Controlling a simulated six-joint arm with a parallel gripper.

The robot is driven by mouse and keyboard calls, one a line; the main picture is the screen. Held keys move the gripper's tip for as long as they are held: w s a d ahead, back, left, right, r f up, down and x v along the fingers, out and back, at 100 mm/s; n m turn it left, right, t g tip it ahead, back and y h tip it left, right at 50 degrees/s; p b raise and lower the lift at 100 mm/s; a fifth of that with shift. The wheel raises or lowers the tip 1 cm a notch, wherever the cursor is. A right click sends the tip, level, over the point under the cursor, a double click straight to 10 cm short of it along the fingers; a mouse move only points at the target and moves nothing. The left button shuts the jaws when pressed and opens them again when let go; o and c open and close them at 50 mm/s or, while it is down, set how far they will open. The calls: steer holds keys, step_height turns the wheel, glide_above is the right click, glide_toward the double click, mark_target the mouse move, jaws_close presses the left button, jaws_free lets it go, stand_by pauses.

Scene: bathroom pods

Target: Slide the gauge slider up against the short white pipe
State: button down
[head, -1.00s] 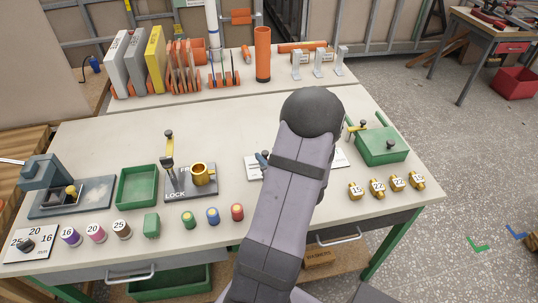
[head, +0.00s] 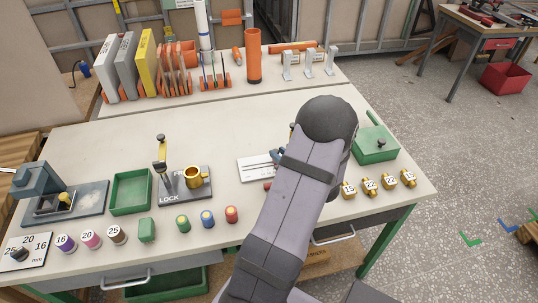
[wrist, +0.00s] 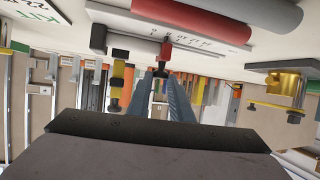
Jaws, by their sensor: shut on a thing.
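The gauge (head: 256,170) is a pale plate with markings on the bench, right of centre. My arm covers much of it in the head view. In the wrist view, the gauge (wrist: 216,52) shows as a pale bar with scale marks near the top. My gripper (wrist: 162,74) is shut on the gauge slider (wrist: 166,49), a small red and dark piece at the bar's edge. A red cylinder (wrist: 195,14) lies beside the bar, with a grey cylinder (wrist: 275,14) at the right.
A green box (head: 376,147) and several numbered brass fittings (head: 369,187) stand right of my arm. A LOCK fixture (head: 184,192) with a brass cup and a green tray (head: 130,206) stand left. The bench middle behind the gauge is clear.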

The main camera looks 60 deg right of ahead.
steer(key=c, duration=1.6)
jaws_free()
steer(key=shift+o, duration=0.2)
steer(key=shift+b+v, duration=0.7)
steer(key=shift+v, duration=3.05)
steer(key=shift+w, duration=0.15)
